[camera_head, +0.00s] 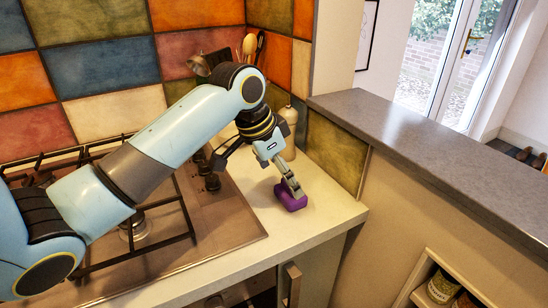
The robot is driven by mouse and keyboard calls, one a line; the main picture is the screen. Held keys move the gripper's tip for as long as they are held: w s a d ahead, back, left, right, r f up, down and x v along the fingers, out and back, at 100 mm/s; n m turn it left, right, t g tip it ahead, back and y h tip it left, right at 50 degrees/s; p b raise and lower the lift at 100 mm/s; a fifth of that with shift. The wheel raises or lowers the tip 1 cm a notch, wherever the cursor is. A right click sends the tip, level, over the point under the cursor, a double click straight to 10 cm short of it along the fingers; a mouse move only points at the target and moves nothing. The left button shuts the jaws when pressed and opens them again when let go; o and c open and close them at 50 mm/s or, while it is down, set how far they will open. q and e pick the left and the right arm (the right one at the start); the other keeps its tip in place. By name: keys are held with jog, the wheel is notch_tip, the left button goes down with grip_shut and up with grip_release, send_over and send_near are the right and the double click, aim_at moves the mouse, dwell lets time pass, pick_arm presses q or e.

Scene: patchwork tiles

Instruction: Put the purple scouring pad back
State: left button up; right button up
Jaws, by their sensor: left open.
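The purple scouring pad (290,201) lies on the pale countertop (325,212), near the counter's right end. My left gripper (291,186) reaches down to it from the upper left, with its fingertips at the pad's top. The gripper is open. Its fingers hide part of the pad, and I cannot tell whether they touch it. My right gripper is not in view.
A stove (215,225) with black grates lies under my left arm. A pale bottle (289,115) and wooden utensils (249,45) stand at the back by the tiled wall. A grey ledge (430,150) runs along the right. Bare counter surrounds the pad.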

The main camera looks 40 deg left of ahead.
pick_arm(q)
jog(key=v, duration=0.6)
dwell(0.4)
